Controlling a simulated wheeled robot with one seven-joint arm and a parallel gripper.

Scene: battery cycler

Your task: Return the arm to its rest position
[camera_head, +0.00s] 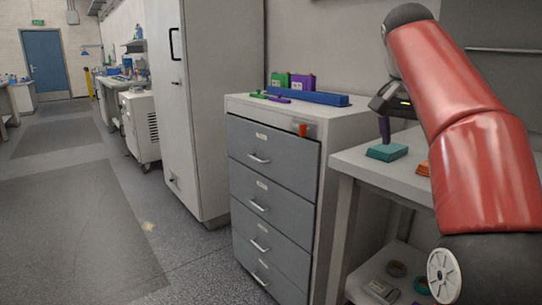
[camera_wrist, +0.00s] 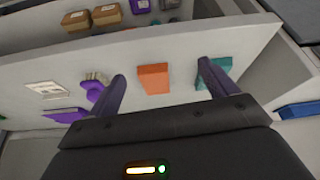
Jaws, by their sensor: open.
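My red arm fills the right side of the head view. My gripper (camera_head: 385,128) hangs above a pale worktop (camera_head: 352,160), one dark purple finger showing over a teal block (camera_head: 388,151). I cannot tell from that view whether the finger touches the block. In the wrist view my gripper (camera_wrist: 160,72) is open, its two purple fingers wide apart with nothing held between them. An orange block (camera_wrist: 153,78) shows beyond the gap, and a teal piece (camera_wrist: 223,72) is partly hidden behind the right finger.
A grey drawer cabinet (camera_head: 272,165) stands left of the worktop, with a blue bar (camera_head: 308,97) and green and purple boxes on top. A tall cabinet (camera_head: 190,110) stands farther left. The wrist view shows brown boxes (camera_wrist: 106,14) at its top. The aisle floor is clear.

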